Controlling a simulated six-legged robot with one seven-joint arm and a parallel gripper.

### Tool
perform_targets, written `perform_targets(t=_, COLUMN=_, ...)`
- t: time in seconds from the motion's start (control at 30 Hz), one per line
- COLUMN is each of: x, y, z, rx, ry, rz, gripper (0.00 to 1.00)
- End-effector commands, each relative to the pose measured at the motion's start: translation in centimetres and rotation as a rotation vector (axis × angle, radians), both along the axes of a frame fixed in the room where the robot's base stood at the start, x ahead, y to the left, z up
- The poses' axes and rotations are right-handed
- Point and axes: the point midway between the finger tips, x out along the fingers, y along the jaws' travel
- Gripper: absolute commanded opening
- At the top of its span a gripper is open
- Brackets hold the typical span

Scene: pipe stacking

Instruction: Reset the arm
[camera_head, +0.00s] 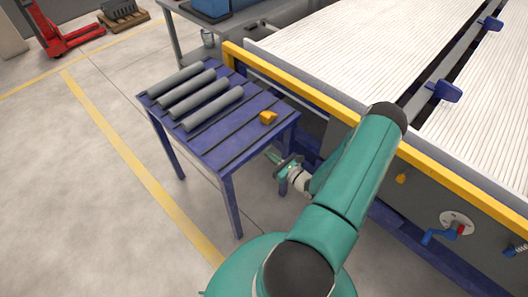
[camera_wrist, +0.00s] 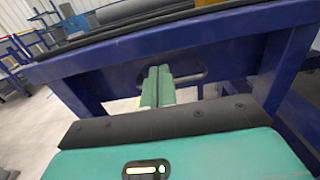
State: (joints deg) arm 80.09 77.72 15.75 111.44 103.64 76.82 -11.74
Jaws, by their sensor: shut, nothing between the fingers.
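My gripper (camera_head: 272,156) is beside the blue table (camera_head: 232,153), near its right front leg and below the level of its top. In the wrist view my gripper's green fingers (camera_wrist: 158,86) are together with nothing between them, pointing toward the table's blue side. My teal arm reaches from the bottom of the head view and bends down toward the table. Several grey pipes (camera_head: 205,101) lie side by side on the left part of the tabletop. Whether the fingertips touch the table cannot be told.
A small yellow block (camera_head: 268,117) sits on the tabletop's right side. A large machine with a yellow rail (camera_head: 300,84) stands close on the right. A red pallet jack (camera_head: 58,32) is far left.

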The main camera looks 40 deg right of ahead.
Motion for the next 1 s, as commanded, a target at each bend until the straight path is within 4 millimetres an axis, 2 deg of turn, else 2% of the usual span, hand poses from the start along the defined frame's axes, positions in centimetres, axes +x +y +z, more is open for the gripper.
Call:
perform_targets(t=0.2, x=-4.0, y=-0.4, z=-0.1, rx=0.001, ry=0.003, rz=-0.001, gripper=0.0)
perform_targets(t=0.43, x=-6.2, y=-0.5, z=-0.1, rx=0.0, ry=0.002, rz=0.001, gripper=0.0)
perform_targets(t=0.77, x=-6.3, y=-0.3, z=0.1, rx=-0.004, ry=0.001, rz=0.009, gripper=0.0)
perform_targets(t=0.87, x=-5.6, y=0.2, z=1.3, rx=-0.034, ry=0.004, rz=0.063, gripper=0.0)
perform_targets(t=1.0, x=-3.5, y=2.3, z=5.0, rx=-0.135, ry=0.016, rz=0.243, gripper=0.0)
